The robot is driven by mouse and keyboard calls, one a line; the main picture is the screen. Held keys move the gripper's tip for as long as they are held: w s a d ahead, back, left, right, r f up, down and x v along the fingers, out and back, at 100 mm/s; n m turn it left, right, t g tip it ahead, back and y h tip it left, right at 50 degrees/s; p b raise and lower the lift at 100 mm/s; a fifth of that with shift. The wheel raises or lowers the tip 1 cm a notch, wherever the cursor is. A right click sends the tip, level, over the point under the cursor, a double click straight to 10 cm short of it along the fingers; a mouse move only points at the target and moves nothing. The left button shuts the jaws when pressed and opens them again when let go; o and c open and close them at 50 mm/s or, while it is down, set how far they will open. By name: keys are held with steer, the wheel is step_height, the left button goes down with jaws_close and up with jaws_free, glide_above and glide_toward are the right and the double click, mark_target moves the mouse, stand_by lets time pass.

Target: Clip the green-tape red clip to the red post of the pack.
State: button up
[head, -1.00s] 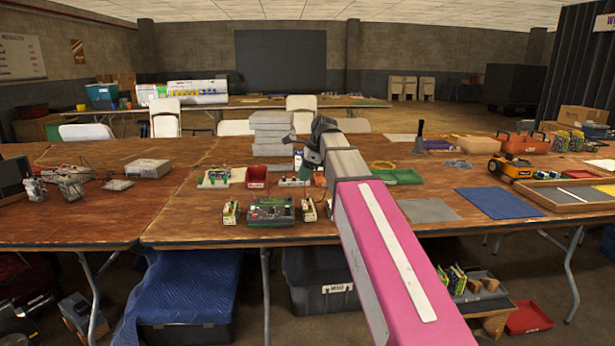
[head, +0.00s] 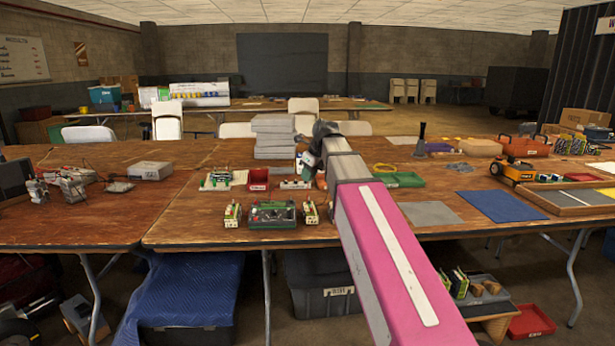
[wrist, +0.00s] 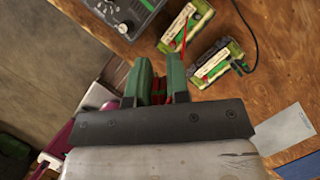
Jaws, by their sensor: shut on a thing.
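My gripper (wrist: 160,66) has green fingers and is shut on a small red piece (wrist: 158,92), probably the red clip. The fingers hide most of it, and I cannot make out green tape. In the head view my gripper (head: 305,166) is above the table, behind the green-edged charger (head: 271,214); its fingers are hard to make out. One pack (head: 232,214) stands left of the charger and another (head: 310,212) right of it. I cannot single out the red post.
A red bin (head: 258,180) and a stack of grey slabs (head: 273,136) are left of my gripper. A green tray (head: 400,179), a grey mat (head: 430,213) and a blue mat (head: 499,206) are to its right. A dark cable (wrist: 245,28) runs beside the packs.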

steer(key=shift+w+d+f+m+t+h, duration=0.25)
steer(key=shift+f+m, duration=0.35)
steer(key=shift+m, duration=0.35)
steer(key=shift+w+f+m+t+h, duration=0.15)
steer(key=shift+w+f+m+h, duration=0.2)
steer(key=shift+f+m, duration=0.45)
steer(key=shift+w+d+f+m+t+h, duration=0.2)
steer(key=shift+w+f+m+h, duration=0.15)
steer(key=shift+m, duration=0.8)
steer(key=shift+s+f, duration=0.1)
steer(key=shift+f, duration=0.2)
steer(key=shift+f, duration=3.25)
steer(key=shift+f, duration=0.2)
steer(key=o, duration=0.8)
